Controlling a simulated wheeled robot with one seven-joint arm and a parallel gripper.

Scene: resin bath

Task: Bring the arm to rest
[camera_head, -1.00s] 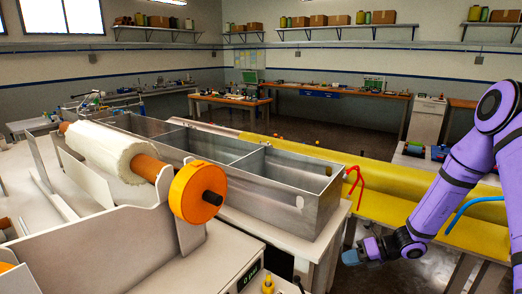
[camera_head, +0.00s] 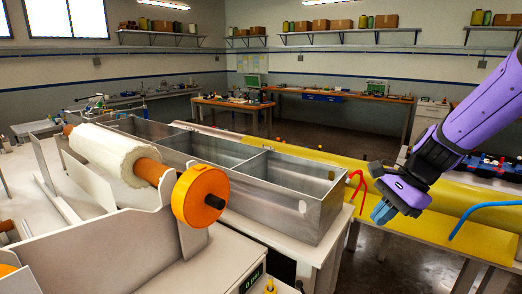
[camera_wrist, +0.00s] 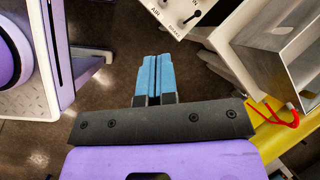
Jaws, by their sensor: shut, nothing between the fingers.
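My purple arm comes in from the right in the head view. My gripper (camera_head: 383,213) hangs at its end, in front of the yellow surface (camera_head: 435,226) and to the right of the metal bath (camera_head: 318,206). Its blue fingers are together with nothing between them. In the wrist view my gripper (camera_wrist: 152,75) shows the two blue fingers side by side, over the dark floor (camera_wrist: 110,130). The fingers appear apart from the bath and the yellow surface.
A red hooked piece (camera_head: 357,185) is at the bath's right end, close to my gripper. A blue curved tube (camera_head: 482,212) lies to the right. The white roll (camera_head: 108,150) and orange wheel (camera_head: 200,195) stand at the left. Open floor (camera_head: 400,270) shows below the gripper.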

